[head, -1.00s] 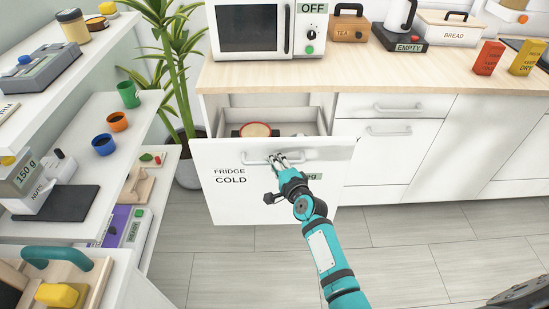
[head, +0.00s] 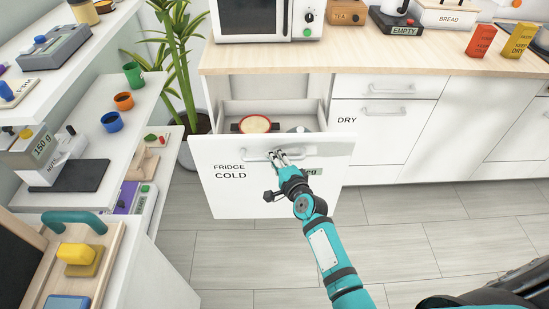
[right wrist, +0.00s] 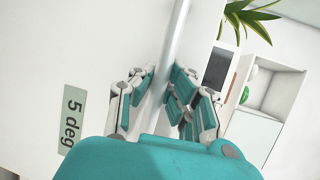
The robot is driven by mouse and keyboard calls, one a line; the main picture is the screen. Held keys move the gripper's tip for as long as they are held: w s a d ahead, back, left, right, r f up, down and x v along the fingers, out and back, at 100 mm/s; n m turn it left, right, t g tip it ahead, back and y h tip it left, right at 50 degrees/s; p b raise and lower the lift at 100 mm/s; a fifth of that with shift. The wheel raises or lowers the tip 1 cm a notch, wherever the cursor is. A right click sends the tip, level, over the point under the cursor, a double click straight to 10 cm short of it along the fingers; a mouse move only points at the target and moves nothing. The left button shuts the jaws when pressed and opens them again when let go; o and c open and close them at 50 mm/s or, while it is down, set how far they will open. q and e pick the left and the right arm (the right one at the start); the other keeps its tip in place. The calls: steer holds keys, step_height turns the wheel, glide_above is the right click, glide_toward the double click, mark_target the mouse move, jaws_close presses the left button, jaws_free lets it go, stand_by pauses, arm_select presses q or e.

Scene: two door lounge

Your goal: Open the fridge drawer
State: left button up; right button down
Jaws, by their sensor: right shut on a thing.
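The fridge drawer (head: 232,194) is a white front marked "FRIDGE COLD", pulled well out from the cabinet under the counter. Inside it are a round red-rimmed dish (head: 256,124) on a dark base and a greyish item, partly hidden by the front. My right gripper (head: 278,154) is shut on the drawer's bar handle (head: 254,155), near the middle of the front. In the right wrist view the fingers (right wrist: 157,82) lie on both sides of the handle bar (right wrist: 174,40). A "5 deg" label (right wrist: 71,118) shows beside them. My left gripper is not in view.
A microwave (head: 253,18) stands on the wooden counter (head: 385,62). A neighbouring drawer marked "DRY" (head: 347,136) is shut. White shelves (head: 120,165) with cups and scales are at the left, and a plant stands behind. The grey floor (head: 400,235) in front is clear.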

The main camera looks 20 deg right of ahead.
steer(key=shift+f, duration=0.2)
steer(key=c, duration=1.3)
jaws_free()
steer(key=shift+r, duration=0.1)
steer(key=v, duration=1.2)
